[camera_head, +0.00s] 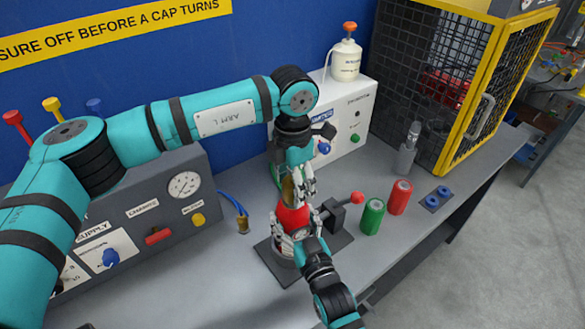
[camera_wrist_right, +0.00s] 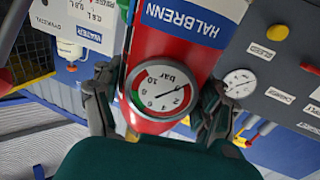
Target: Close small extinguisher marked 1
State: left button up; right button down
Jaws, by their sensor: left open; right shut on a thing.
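The red extinguisher (camera_head: 293,216) stands in a dark holder plate (camera_head: 272,262) on the bench; no number 1 is readable on it. In the right wrist view its red body (camera_wrist_right: 192,58) carries a blue HALBRENN label and a round pressure gauge (camera_wrist_right: 161,91). My right gripper (camera_head: 296,238) is shut on the extinguisher, its fingers on both sides of the body in the wrist view (camera_wrist_right: 155,105). My left gripper (camera_head: 299,188) is open just above the extinguisher's top, beside a brass-coloured part (camera_head: 288,191). The fingers partly hide the top, so contact is unclear.
A red-knobbed lever (camera_head: 357,198) stands right of the extinguisher. Green (camera_head: 372,216) and red (camera_head: 399,197) cylinders stand farther right, near a blue-ringed block (camera_head: 438,198). A grey supply panel (camera_head: 150,215) is left, a white panel box (camera_head: 355,110) behind, a yellow-framed cage (camera_head: 480,90) back right.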

pick_arm(q)
jog(key=shift+f, duration=0.8)
jog(key=shift+c, duration=0.3)
jog(key=c, duration=1.1)
jog(key=o, duration=1.3)
jog(key=shift+o, duration=0.2)
jog(key=shift+r, duration=0.1)
notch_tip(320, 180, up, 12)
jog(key=shift+f, duration=0.1)
